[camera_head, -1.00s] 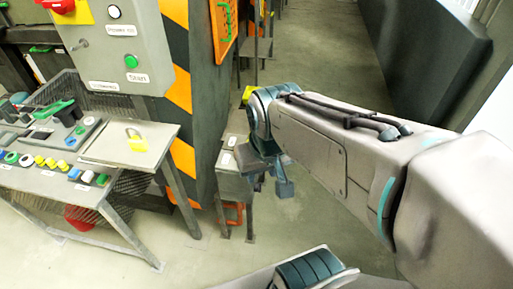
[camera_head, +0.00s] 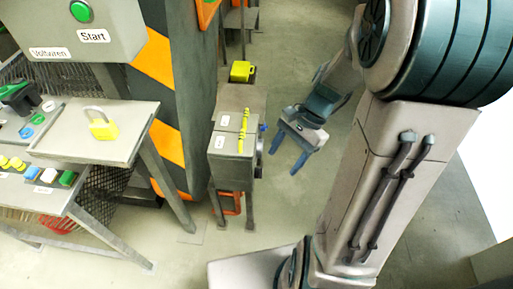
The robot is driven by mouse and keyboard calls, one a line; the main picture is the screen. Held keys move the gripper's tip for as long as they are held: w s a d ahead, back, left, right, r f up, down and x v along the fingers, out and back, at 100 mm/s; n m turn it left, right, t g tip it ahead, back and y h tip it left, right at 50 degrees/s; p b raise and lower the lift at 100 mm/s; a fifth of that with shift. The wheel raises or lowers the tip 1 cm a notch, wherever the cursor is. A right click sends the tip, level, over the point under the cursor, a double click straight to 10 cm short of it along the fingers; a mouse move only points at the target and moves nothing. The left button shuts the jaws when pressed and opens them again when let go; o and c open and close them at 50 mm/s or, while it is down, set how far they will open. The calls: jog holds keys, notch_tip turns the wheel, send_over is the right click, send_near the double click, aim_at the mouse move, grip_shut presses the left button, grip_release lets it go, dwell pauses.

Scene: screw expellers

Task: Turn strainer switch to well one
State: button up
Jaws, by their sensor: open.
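A small grey box (camera_head: 231,171) on legs stands in the middle of the head view, beside the striped column. A slim yellow bar (camera_head: 243,131), which looks like the strainer switch's lever, lies along its top. Two white labels (camera_head: 224,120) sit left of the bar, too small to read. A small blue part (camera_head: 263,127) shows at the box's right side. My gripper (camera_head: 285,162) has two blue fingers spread apart and pointing down. It is empty, just right of the box, with a visible gap between them.
A yellow block (camera_head: 242,71) sits behind the box. On the left are a bench (camera_head: 93,148) with a yellow padlock (camera_head: 102,125) and a grey control panel (camera_head: 75,45) with a green Start button. The column (camera_head: 180,90) has orange stripes.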

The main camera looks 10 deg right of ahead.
jog(key=w+d+f+m+t+y+b, duration=0.1)
jog(key=w+f+m+y+b, duration=0.1)
jog(key=f+m+b, duration=0.3)
jog(key=w+d+f+m+y+b, duration=0.1)
jog(key=d+f+m+y, duration=0.15)
jog(key=f, duration=0.45)
jog(key=w+d+f+m+t+y+b, duration=0.1)
jog(key=w+f+m+y+b, duration=0.15)
jog(key=f, duration=0.35)
jog(key=m+t+y+b, duration=0.4)
jog(key=m+t+b, duration=0.4)
jog(key=m, duration=0.4)
send_near(258, 173)
jog(key=w+a+f+b, duration=0.1)
jog(key=w+a+b, duration=0.3)
jog(key=a, duration=0.2)
jog(key=shift+a+f, duration=0.25)
jog(key=shift+f, duration=0.05)
jog(key=shift+w, duration=0.15)
jog(key=c, duration=1)
